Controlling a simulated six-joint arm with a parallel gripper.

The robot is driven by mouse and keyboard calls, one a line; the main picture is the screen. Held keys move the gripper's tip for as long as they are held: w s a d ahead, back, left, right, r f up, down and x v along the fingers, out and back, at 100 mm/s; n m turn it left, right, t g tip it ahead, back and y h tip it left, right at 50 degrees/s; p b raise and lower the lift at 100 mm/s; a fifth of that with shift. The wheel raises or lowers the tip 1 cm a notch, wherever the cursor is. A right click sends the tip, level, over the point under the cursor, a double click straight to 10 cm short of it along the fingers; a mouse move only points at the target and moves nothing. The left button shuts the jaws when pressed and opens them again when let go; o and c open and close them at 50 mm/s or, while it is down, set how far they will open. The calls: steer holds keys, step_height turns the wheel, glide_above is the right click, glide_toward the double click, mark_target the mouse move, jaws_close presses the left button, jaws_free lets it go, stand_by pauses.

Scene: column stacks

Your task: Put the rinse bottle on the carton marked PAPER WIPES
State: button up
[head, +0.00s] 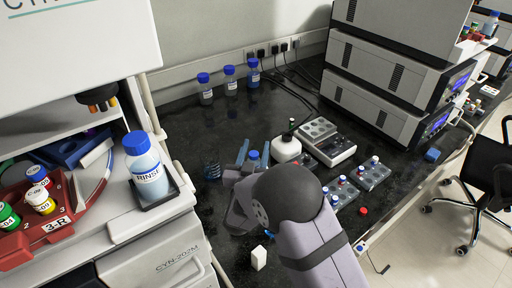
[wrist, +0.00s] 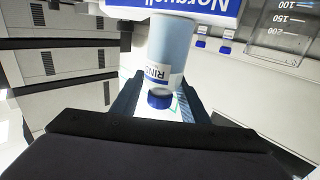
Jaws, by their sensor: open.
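A rinse bottle (wrist: 171,45), pale blue with a dark blue cap (wrist: 159,98), appears upside down in the wrist view, its label partly readable as "RINS". Its cap end lies between the two fingers of my gripper (wrist: 162,102), which is open. Another bottle marked RINSE (head: 147,170) stands in a dark tray on the analyser at the left. No PAPER WIPES marking is readable; a blue and white box (wrist: 195,8) reads "Norquell".
Several blue-capped bottles (head: 230,80) stand at the back wall. A white bottle (head: 287,148), a grey device (head: 333,148) and tube racks (head: 371,174) are right of my gripper. Stacked instruments (head: 385,80) stand at the right. A small white block (head: 259,257) lies in front.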

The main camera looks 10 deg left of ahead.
mark_target(254, 157)
steer(key=s+b, duration=0.1)
steer(key=s, duration=0.5)
steer(key=shift+s, duration=0.3)
steer(key=shift+w+d+r, duration=0.15)
steer(key=shift+w+r, duration=0.2)
steer(key=w+d+r+m+g+y+p, duration=0.3)
steer(key=d+r+g, duration=0.2)
steer(key=d, duration=0.2)
steer(key=s+d+f+n+g+h+p, duration=0.1)
steer(key=s+d+g, duration=0.3)
steer(key=s, duration=0.5)
steer(key=s+d+f+n+g+h+p, duration=0.1)
steer(key=s+d+g+p, duration=0.3)
steer(key=s+d, duration=0.4)
steer(key=s+d+f+n+g+h+p, duration=0.1)
steer(key=s+d+g+p, duration=0.2)
steer(key=s, duration=0.9)
steer(key=d+g, duration=0.2)
steer(key=d, duration=0.2)
steer(key=shift+s+f, duration=0.2)
steer(key=shift+f, duration=0.2)
